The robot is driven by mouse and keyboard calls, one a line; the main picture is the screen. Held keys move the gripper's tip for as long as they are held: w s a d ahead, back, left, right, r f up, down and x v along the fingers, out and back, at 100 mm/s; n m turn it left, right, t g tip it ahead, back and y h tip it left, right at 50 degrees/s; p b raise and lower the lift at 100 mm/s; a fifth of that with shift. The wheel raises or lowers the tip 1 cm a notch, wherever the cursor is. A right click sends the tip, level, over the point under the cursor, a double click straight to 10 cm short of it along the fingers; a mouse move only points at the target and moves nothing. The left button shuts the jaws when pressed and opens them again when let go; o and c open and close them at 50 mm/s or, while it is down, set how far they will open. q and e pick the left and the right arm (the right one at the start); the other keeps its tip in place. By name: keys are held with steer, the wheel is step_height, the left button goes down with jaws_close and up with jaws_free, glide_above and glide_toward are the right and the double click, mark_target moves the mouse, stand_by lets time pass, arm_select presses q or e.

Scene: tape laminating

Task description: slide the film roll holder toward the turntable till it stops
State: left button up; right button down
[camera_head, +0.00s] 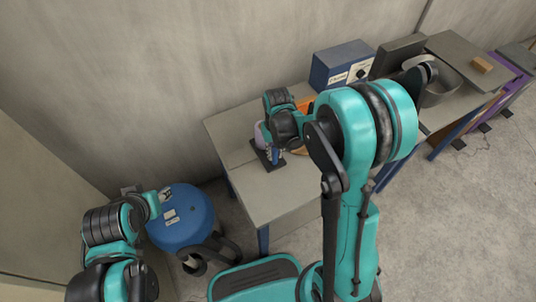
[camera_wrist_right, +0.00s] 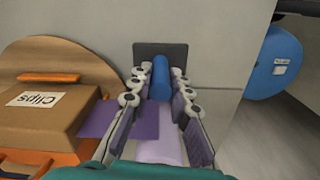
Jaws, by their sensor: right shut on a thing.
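The film roll holder has a black base plate (camera_wrist_right: 150,50), a blue post (camera_wrist_right: 161,84) and a pale purple film roll (camera_wrist_right: 160,148). It stands on the table; its base also shows in the head view (camera_head: 266,158). My right gripper (camera_wrist_right: 160,78) is shut on the holder, with a finger on each side of the post. In the head view my right gripper (camera_head: 274,142) hides part of it. A purple film sheet (camera_wrist_right: 118,118) reaches left toward the round wooden turntable (camera_wrist_right: 45,55), which carries a brown Clips box (camera_wrist_right: 45,108). My left gripper (camera_head: 162,195) is by the blue drum; its jaws are unclear.
The grey table (camera_head: 285,195) has bare surface in front of the holder. A blue round drum (camera_head: 184,220) stands on the floor left of it. A blue control box (camera_head: 342,66) sits behind. More tables continue to the right, one with a small orange block (camera_head: 482,64).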

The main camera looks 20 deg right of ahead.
steer(key=shift+w+d, duration=0.1)
steer(key=shift+d, duration=0.1)
steer(key=c, duration=1.4)
jaws_free()
steer(key=shift+d, duration=0.1)
steer(key=shift+r, duration=0.1)
step_height(320, 180, up, 12)
steer(key=shift+f, duration=0.1)
steer(key=s+r+t, duration=0.1)
steer(key=s+t, duration=0.1)
steer(key=s, duration=0.2)
steer(key=s+r+t, duration=0.1)
steer(key=s+t, duration=0.1)
steer(key=s, duration=0.3)
steer(key=s+r+t, duration=0.2)
steer(key=s+t, duration=0.1)
steer(key=s, duration=0.1)
steer(key=shift+s+a, duration=0.35)
